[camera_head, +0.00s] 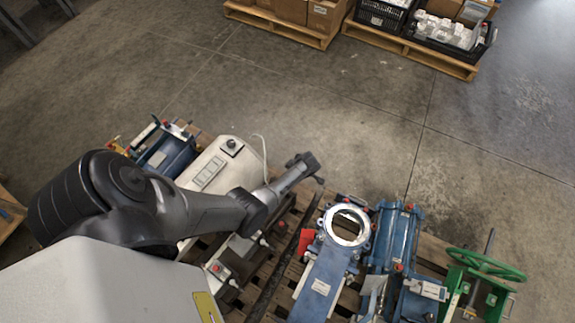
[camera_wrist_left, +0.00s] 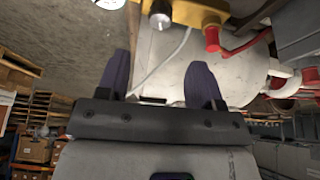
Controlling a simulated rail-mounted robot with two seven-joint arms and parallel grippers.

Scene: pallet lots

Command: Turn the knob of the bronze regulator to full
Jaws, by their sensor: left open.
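In the left wrist view a yellow-bronze body (camera_wrist_left: 190,12), which looks like the bronze regulator, is at the top edge, partly cut off. A dark knob with a pale face (camera_wrist_left: 160,16) is on its left part. Red fittings (camera_wrist_left: 212,40) are at its right. My left gripper (camera_wrist_left: 160,60) is open and empty, its two dark fingers apart below the knob and not touching it. In the head view my left gripper (camera_head: 306,165) is out over the pallet. I cannot make out the regulator for certain there. My right gripper is not in view.
A pale box with a black knob (camera_head: 231,146), a blue valve with a round opening (camera_head: 320,270), blue cylinders (camera_head: 396,235) and a green handwheel (camera_head: 487,264) crowd the pallet. A thin white cable (camera_wrist_left: 165,65) runs behind my fingers. Open floor lies beyond.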

